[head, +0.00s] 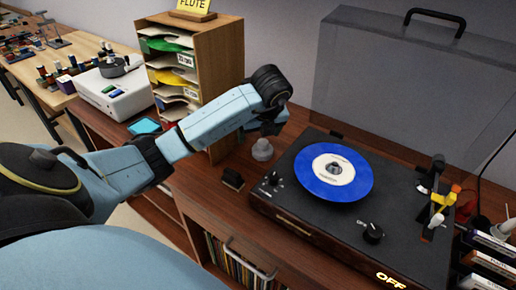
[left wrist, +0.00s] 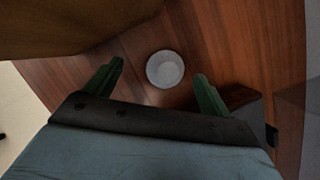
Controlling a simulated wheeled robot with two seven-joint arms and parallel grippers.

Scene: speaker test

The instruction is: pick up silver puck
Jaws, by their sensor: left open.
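The silver puck (head: 262,150) is a small grey round piece with a narrower top. It stands on the wooden cabinet top, left of the record player. My left gripper (head: 269,127) is just above it in the head view, pointing down. In the left wrist view the puck (left wrist: 165,69) shows as a pale disc between the lines of the two green fingers of my left gripper (left wrist: 160,82), near their tips. The fingers are apart, with nothing held. I cannot tell the exact height gap. My right gripper is not in view.
The record player (head: 290,215) with a blue record (head: 320,180) and raised clear lid (head: 400,90) stands to the right. A small dark block (head: 232,179) sits near the puck. A wooden sorter (head: 225,65) stands close behind my left arm.

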